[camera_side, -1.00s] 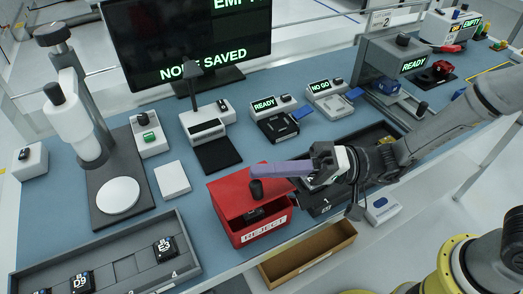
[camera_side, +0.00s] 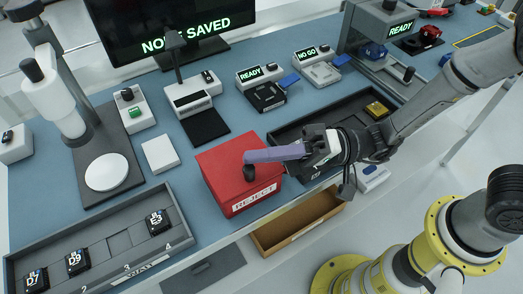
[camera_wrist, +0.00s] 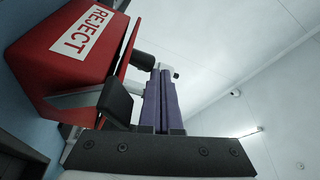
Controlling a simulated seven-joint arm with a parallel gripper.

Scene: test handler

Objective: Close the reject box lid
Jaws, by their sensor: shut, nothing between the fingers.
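The red reject box (camera_side: 222,196) stands at the front edge of the blue bench, with a white REJECT label on its front. Its red lid (camera_side: 222,164) lies down or nearly down over the box in the side view; I cannot tell whether it is fully seated. A black knob (camera_side: 249,173) is at the lid's front. My gripper (camera_side: 248,157) is shut and empty, its purple fingers reaching across the lid with their tips by the knob. In the wrist view, the fingertips (camera_wrist: 160,72) are beside the knob (camera_wrist: 143,61); contact is unclear.
An open wooden drawer (camera_side: 298,224) is below the bench edge, right of the box. A dark tray (camera_side: 290,133) lies behind my gripper. The grey wait tray (camera_side: 115,240) is at the front left. A black pad (camera_side: 205,126) lies behind the box.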

